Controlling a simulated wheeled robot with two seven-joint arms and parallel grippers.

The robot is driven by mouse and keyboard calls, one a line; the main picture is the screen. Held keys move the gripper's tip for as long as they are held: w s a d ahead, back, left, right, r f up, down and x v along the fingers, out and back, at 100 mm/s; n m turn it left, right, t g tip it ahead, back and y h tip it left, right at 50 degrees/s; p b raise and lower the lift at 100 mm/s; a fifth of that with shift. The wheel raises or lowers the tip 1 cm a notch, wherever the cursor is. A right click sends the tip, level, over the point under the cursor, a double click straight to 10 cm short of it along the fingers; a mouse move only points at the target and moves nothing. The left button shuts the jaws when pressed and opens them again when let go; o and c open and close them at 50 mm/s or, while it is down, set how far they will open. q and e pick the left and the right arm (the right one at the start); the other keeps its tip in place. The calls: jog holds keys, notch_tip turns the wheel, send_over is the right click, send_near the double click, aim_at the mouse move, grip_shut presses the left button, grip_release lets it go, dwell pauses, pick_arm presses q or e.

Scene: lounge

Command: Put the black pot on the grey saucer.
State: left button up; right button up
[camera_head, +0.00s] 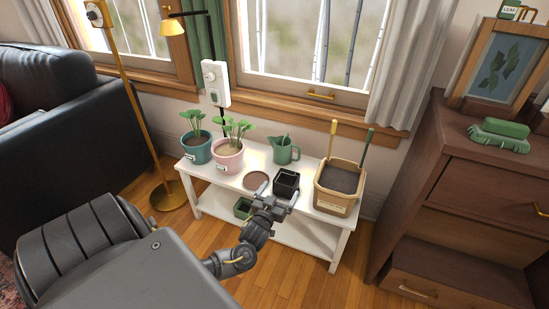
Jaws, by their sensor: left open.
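The black pot (287,179) is a small square pot standing upright on the white bench, right of the saucer. The saucer (255,181) is a flat round brownish-grey dish with a paler rim, lying empty on the bench. My left gripper (279,191) is open at the bench's front edge, just in front of the pot and the saucer. Its fingers overlap the pot's lower front in the picture, and I cannot tell whether they touch it. My right gripper is not in view.
On the white bench (219,189) stand a teal potted plant (197,151), a pink potted plant (228,160), a green watering can (284,150) and a tan planter (334,199) with two tool handles. A wooden dresser (474,190) stands right.

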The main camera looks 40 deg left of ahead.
pick_arm(q)
jog(key=shift+v, duration=2.1)
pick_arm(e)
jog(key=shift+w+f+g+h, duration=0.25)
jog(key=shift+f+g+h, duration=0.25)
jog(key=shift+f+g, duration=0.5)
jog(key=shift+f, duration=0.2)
pick_arm(q)
jog(key=s+d+r+m+h, duration=0.2)
jog(key=d+r+h, duration=0.2)
jog(key=d, duration=0.6)
jog(key=s+d+r+m+h, duration=0.25)
jog(key=d+r+h, duration=0.2)
jog(key=d, duration=0.65)
jog(key=s+d+r+m+h, duration=0.5)
jog(key=s+d+r+h, duration=0.2)
jog(key=s+d+r, duration=0.3)
notch_tip(320, 180, up, 4)
jog(key=shift+s+d+f+m, duration=0.2)
jog(key=shift+d+m, duration=0.15)
jog(key=shift+d, duration=0.15)
